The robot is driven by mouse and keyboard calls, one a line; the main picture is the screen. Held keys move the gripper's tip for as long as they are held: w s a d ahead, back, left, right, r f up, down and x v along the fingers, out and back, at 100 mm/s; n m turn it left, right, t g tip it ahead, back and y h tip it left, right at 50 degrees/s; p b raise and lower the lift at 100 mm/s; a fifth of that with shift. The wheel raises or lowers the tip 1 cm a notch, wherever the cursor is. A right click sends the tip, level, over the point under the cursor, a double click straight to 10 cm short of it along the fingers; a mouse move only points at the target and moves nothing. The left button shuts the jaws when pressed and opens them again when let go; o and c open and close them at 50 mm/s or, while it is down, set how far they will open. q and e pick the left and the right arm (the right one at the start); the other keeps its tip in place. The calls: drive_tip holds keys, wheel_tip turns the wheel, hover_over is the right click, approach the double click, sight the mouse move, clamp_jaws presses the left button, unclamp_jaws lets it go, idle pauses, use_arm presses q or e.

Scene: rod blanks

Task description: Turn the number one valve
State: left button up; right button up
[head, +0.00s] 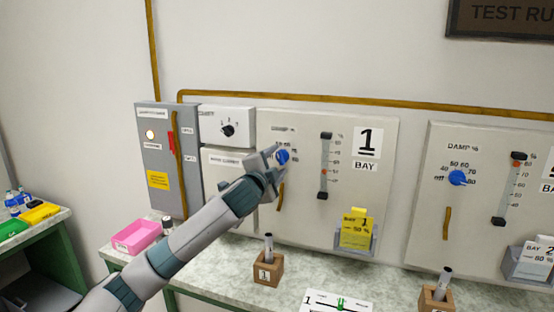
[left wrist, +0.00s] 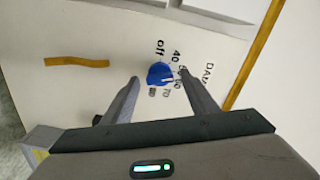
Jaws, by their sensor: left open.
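The blue knob (head: 282,156) is on the bay 1 panel (head: 300,225), under a "DAMP %" label. My left gripper (head: 276,157) is open at this knob. In the left wrist view the blue knob (left wrist: 160,75) lies between the two spread fingertips of my left gripper (left wrist: 161,77); I cannot tell whether they touch it. Printed marks including "off" and 40 to 80 surround the knob. A white plate marked 1 with a green lever (head: 340,304) lies on the counter at the bottom edge. My right gripper is not in view.
A slider (head: 324,165) and a yellow card (head: 356,228) reading "BAY 1, 50 %" are right of the knob. A second panel (head: 480,140) has another blue knob (head: 458,178). Wooden block 1 (head: 267,268) with a rod and a pink tray (head: 137,235) stand on the counter.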

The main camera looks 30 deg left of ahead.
use_arm(q)
drive_tip(key=shift+w, duration=0.25)
drive_tip(key=shift+c, duration=0.3)
drive_tip(key=c, duration=1)
